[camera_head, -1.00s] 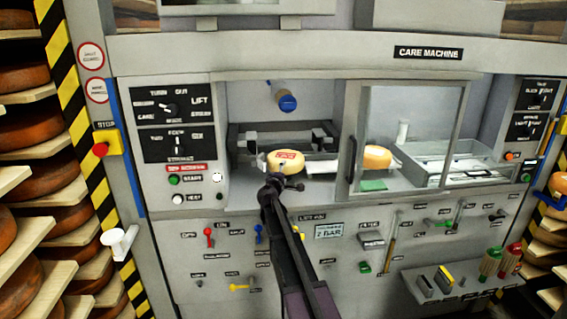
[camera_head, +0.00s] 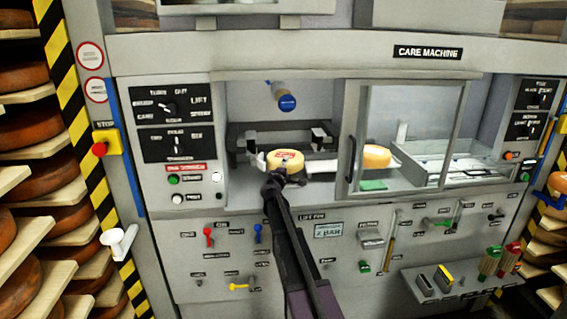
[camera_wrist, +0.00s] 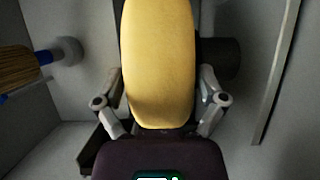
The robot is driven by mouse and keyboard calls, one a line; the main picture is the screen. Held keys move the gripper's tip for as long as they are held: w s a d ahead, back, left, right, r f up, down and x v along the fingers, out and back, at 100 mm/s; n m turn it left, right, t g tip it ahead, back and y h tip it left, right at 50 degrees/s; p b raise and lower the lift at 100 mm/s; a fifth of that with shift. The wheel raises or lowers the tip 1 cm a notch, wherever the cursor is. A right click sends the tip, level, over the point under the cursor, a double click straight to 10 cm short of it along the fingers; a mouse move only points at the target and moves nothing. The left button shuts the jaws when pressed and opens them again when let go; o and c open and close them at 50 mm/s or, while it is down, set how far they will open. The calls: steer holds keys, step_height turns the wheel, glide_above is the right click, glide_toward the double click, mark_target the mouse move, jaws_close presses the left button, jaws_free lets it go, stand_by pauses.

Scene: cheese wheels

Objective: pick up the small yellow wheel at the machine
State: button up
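A small yellow wheel (camera_head: 285,163) with a red label sits in the open left bay of the care machine. In the wrist view the yellow wheel (camera_wrist: 158,65) stands large between the two fingers of my gripper (camera_wrist: 160,88). The fingers are spread, one on each side of it. I see narrow gaps, but cannot tell if the fingertips touch it. In the head view my gripper (camera_head: 283,171) is at the wheel's near side, its fingers partly hidden. A second yellow wheel (camera_head: 376,158) is to the right, behind the clear sliding door.
The sliding door's frame (camera_head: 350,140) stands right of the bay. A blue-capped cylinder (camera_head: 286,102) hangs above the wheel. A dark bracketed fixture (camera_head: 250,135) lies behind it. A brush (camera_wrist: 20,70) shows left in the wrist view. Control panels (camera_head: 172,115) flank the bay.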

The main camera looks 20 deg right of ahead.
steer(key=c, duration=0.7)
steer(key=shift+w+r, duration=0.1)
steer(key=shift+r, duration=0.05)
steer(key=shift+r+p, duration=1.8)
steer(key=shift+p, duration=0.2)
steer(key=s+a, duration=0.2)
steer(key=s, duration=0.5)
steer(key=s+a+r+p, duration=0.1)
steer(key=s+a, duration=0.1)
steer(key=s, duration=0.6)
steer(key=shift+s+a, duration=0.2)
steer(key=shift+a, duration=0.2)
